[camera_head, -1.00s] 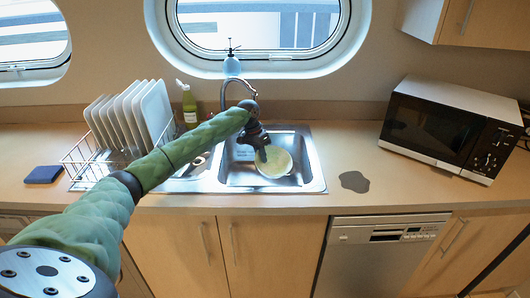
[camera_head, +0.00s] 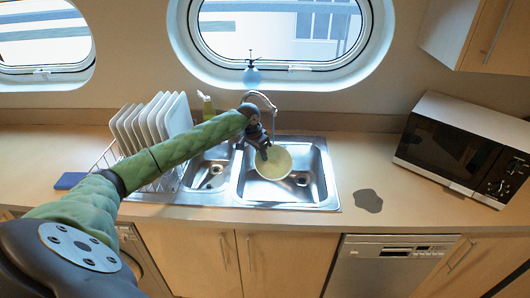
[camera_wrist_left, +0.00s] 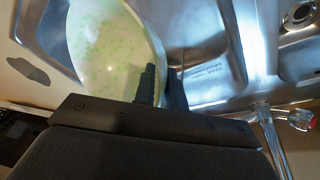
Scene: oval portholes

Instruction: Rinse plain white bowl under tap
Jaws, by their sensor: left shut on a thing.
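The white bowl (camera_head: 272,162) is tilted, its inside facing the head camera. Its inside looks pale yellow, and the left wrist view shows pale green specks in the bowl (camera_wrist_left: 105,50). My left gripper (camera_head: 263,150) is shut on the bowl's rim; its fingers (camera_wrist_left: 160,85) pinch the rim in the wrist view. The bowl is over the right basin of the steel sink (camera_head: 315,185). The curved tap (camera_head: 262,96) stands behind, partly hidden by my left wrist. I cannot tell whether water runs. My right gripper is not in view.
A blue sponge or cloth (camera_head: 70,181) lies farther left. A dark patch (camera_head: 368,200) and a microwave (camera_head: 455,150) are to the right. The counter between them is mostly clear.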

